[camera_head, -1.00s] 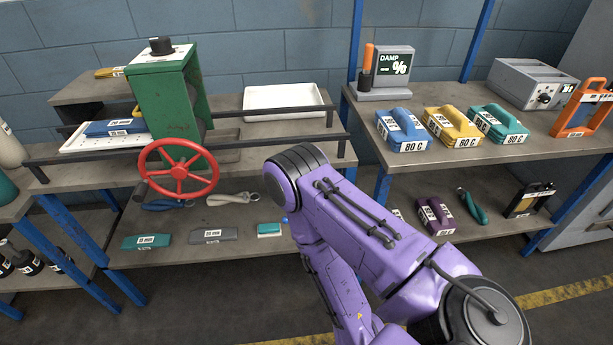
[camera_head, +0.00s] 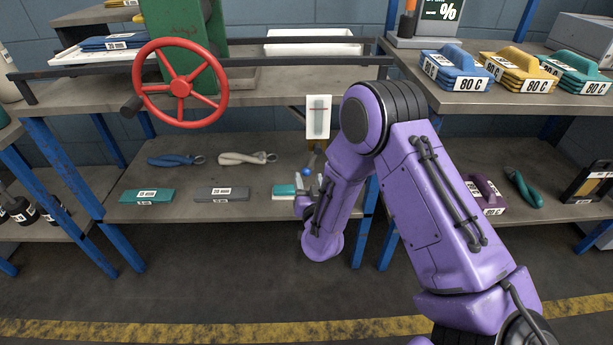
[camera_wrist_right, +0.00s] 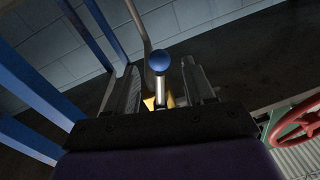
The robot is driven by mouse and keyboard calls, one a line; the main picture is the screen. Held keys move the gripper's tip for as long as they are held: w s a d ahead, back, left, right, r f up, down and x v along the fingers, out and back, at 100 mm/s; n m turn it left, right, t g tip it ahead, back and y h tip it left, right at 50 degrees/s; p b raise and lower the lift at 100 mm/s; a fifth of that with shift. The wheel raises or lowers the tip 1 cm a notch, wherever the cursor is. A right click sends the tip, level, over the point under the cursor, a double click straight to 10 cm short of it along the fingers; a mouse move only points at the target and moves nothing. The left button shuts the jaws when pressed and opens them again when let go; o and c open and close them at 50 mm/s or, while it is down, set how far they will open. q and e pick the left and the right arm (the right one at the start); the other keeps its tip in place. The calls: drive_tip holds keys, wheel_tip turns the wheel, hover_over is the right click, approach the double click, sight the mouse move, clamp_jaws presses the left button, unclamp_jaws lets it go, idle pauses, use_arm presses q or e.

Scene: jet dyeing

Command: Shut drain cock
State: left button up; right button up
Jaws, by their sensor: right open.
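The drain cock's lever ends in a blue ball knob (camera_head: 307,171), low under the bench at the middle of the head view. Above it is a small white plate (camera_head: 318,117) with a grey upright mark. My right gripper (camera_head: 309,184) is just below the knob, with its fingers apart. In the right wrist view, the blue knob (camera_wrist_right: 159,61) and its pale metal stem lie between my right gripper's two fingers (camera_wrist_right: 163,85), with a gap on each side. A brass-coloured part (camera_wrist_right: 151,103) shows partly behind the stem. My left gripper is not in view.
A red handwheel (camera_head: 180,83) stands at the upper left of the head view and shows at the wrist view's right edge. The lower shelf (camera_head: 235,211) holds pliers-like tools and labelled blocks near my right gripper. Blue bench legs (camera_head: 364,235) stand close beside my right forearm.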

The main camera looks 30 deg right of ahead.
sight(306, 175)
drive_tip(key=x, duration=0.4)
drive_tip(key=shift+w+d, duration=0.15)
drive_tip(key=shift+w, duration=0.2)
clamp_jaws()
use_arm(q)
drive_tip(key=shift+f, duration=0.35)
